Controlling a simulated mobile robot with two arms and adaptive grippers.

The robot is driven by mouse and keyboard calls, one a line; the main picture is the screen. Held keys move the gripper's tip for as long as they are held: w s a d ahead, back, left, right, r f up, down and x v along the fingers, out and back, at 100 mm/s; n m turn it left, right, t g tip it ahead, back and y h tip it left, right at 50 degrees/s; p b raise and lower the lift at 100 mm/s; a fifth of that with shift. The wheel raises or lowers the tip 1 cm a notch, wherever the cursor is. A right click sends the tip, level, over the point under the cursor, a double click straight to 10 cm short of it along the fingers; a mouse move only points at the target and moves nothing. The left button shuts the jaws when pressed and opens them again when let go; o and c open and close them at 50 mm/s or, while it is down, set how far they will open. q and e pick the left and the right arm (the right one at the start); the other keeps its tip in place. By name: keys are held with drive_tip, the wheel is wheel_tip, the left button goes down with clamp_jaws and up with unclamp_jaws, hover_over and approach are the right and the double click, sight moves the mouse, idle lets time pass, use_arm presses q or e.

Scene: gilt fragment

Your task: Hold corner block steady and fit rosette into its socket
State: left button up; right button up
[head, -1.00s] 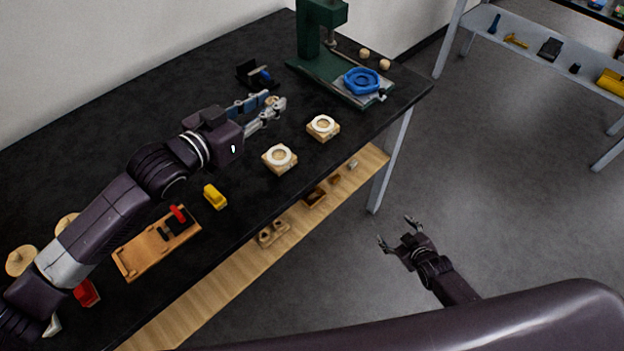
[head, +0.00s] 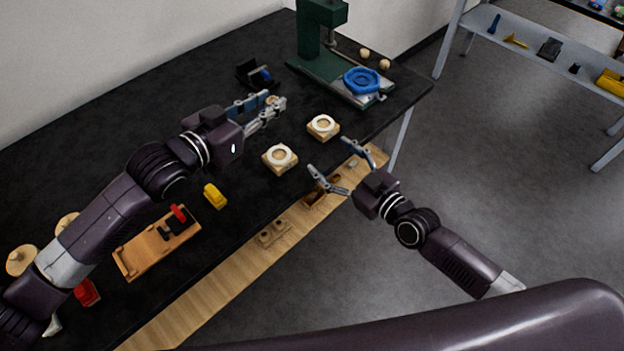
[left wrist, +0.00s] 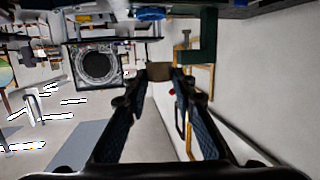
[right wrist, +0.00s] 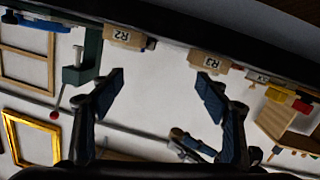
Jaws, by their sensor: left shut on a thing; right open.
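Two square wooden blocks with white rings on top, the nearer block (head: 280,169) and the farther block (head: 324,136), sit apart on the black table. In the right wrist view they carry labels R2 (right wrist: 122,37) and R3 (right wrist: 208,63). My left gripper (head: 273,101) is shut on a small tan piece (left wrist: 159,72), mostly hidden by the fingers, above the table behind the blocks. I cannot tell whether this piece is the rosette or the corner block. My right gripper (head: 331,158) is open and empty by the table's front edge, its fingers facing the two blocks.
A green press (head: 317,45) with a blue ring part (head: 362,80) stands at the back right. A black holder (head: 252,73) is behind my left gripper. A yellow piece (head: 214,196) and wooden tray (head: 140,256) lie nearer left. A wooden shelf (head: 205,305) runs below the edge.

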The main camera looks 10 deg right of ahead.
drive_tip(key=m+g+y, duration=0.1)
approach(279, 156)
drive_tip(key=s+d, duration=0.1)
drive_tip(key=d, duration=0.1)
drive_tip(key=shift+s+a+f, duration=0.15)
drive_tip(key=shift+a, duration=0.2)
drive_tip(key=x, duration=1.1)
drive_tip(key=shift+w+a, duration=0.25)
drive_tip(key=shift+a, duration=0.05)
drive_tip(key=shift+c, duration=0.4)
drive_tip(key=c, duration=1.2)
